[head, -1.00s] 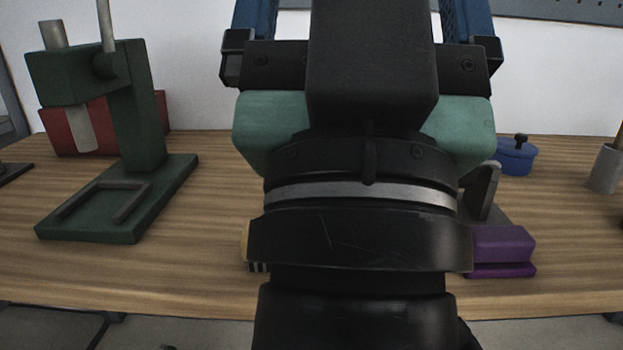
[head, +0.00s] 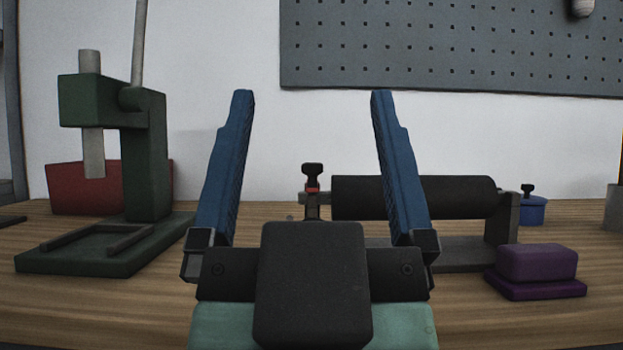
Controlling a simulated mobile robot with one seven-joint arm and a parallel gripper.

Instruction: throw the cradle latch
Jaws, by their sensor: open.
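The cradle is a grey stand (head: 501,237) on the bench that holds a dark roller (head: 415,197) lying level. At its left end is the latch (head: 312,178), with a black knob on top and a red band under it. My gripper (head: 312,97) is open and empty, its two blue fingers pointing up and wide apart. In the picture the latch shows between the fingers, beyond the gripper body; I see no contact. The latch's lower part and the cradle's left base are hidden behind my gripper.
A green press (head: 145,170) stands at the left, with a red box (head: 84,188) behind it. A purple block (head: 537,264) sits at the right front, a blue lidded pot (head: 532,211) behind it. A grey pegboard (head: 450,45) hangs on the wall.

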